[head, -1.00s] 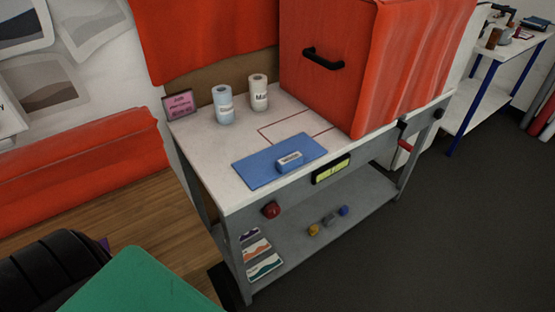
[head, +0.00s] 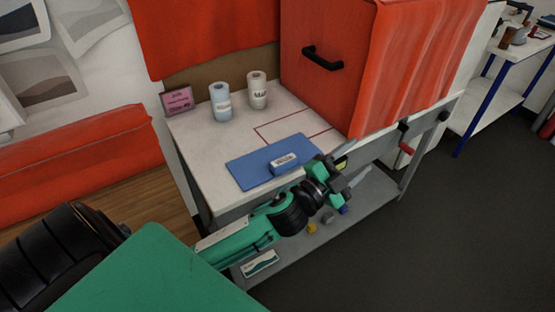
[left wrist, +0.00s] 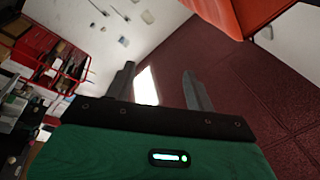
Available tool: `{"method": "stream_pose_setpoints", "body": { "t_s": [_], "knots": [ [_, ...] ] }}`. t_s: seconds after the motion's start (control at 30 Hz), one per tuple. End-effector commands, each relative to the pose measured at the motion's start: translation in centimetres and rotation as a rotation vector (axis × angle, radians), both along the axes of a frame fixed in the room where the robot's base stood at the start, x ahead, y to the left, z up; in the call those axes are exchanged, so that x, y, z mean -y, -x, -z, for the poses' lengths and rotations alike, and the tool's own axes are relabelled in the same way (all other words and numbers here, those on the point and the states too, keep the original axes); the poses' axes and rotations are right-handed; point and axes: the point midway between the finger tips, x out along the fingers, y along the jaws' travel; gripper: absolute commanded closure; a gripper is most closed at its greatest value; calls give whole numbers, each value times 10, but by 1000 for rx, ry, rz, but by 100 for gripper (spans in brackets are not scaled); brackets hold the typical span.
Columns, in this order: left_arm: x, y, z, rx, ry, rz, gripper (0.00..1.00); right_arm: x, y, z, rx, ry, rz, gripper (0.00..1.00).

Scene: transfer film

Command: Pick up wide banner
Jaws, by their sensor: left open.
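No thing in view carries a label I can read as wide banner. Two upright rolls stand at the back of the grey bench: a light blue roll (head: 220,101) and a cream roll (head: 257,90) with a dark label. A small white labelled block (head: 284,163) lies on a blue mat (head: 255,168); its print is too small to read surely. My left gripper (head: 360,158) is open and empty in front of the bench's front edge, right of the block, pointing right. Its two fingers stand apart in the left wrist view (left wrist: 160,72), with nothing between them. My right gripper is not in view.
A red box (head: 330,75) with a black handle stands on the bench's right side. A pink sign (head: 178,101) stands at the back left corner. Small items lie on the lower shelf (head: 365,195). Dark floor (head: 450,220) is free at the right.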

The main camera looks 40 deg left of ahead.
Motion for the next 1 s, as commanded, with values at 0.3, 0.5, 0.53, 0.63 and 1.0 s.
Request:
{"method": "stream_pose_setpoints", "body": {
  "t_s": [0.3, 0.5, 0.53, 0.63, 1.0],
  "knots": [
    [75, 17, -69, 478, -405, 395, 45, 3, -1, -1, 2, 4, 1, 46],
    [101, 30, -45, 684, -824, 734, 45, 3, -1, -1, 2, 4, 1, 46],
    [100, 30, -37, 698, -893, 786, 45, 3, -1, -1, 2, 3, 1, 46],
    [84, 25, -10, 709, -1132, 955, 45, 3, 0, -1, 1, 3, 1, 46],
    [-99, -21, 39, 231, -1938, 1433, 45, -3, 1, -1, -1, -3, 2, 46]
  ]
}}
